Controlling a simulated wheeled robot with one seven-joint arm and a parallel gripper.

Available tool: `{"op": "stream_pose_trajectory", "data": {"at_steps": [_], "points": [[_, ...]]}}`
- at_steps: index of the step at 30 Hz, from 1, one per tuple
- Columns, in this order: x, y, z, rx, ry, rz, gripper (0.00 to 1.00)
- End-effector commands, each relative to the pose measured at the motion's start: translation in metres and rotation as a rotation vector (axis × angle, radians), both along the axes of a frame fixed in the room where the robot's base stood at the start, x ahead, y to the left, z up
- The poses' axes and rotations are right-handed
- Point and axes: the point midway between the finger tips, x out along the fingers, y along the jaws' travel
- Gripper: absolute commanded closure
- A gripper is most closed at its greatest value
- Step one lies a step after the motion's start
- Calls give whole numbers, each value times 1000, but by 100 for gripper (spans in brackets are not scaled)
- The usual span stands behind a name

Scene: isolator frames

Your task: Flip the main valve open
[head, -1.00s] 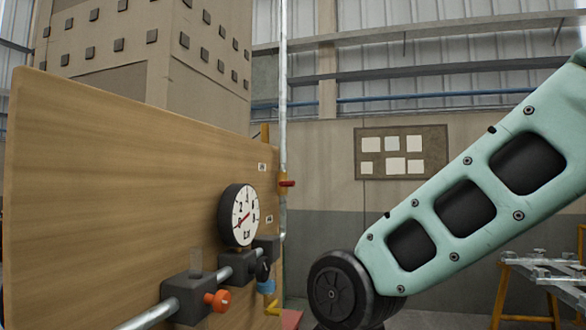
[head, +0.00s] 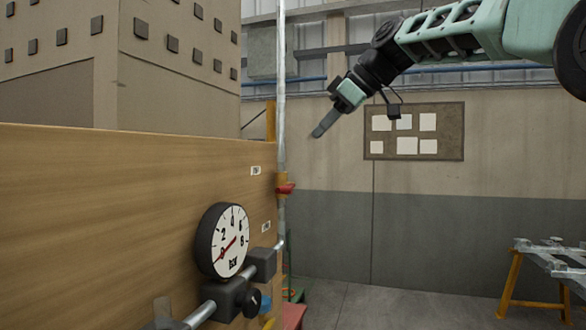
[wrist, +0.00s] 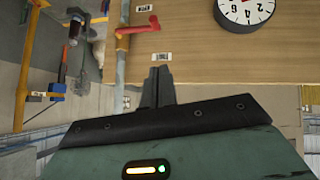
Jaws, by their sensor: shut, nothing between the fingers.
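A valve with a red handle (head: 285,189) sits on a vertical pipe at the right edge of the wooden panel. In the wrist view the red handle (wrist: 138,28) is a lever lying across the pipe, pointing over the panel. I cannot read which valve is the main one from the small labels. My gripper (head: 318,132) is shut and empty, up and to the right of the red handle in the head view. In the wrist view my gripper (wrist: 160,70) points at the panel edge beside a white label, apart from the handle.
The wooden panel (head: 110,200) carries a round gauge (head: 222,240) and, below it, a pipe with dark blocks and a black knob (head: 252,302). A metal-topped trestle (head: 545,255) stands at the right. The floor (head: 400,285) between is clear.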

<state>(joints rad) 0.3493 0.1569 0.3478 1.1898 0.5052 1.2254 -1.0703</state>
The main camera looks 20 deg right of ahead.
Motion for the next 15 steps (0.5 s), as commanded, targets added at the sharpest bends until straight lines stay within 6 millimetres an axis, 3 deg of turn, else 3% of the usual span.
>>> {"op": "stream_pose_trajectory", "data": {"at_steps": [15], "points": [[5,1,-1,-1,-8,4,100]]}}
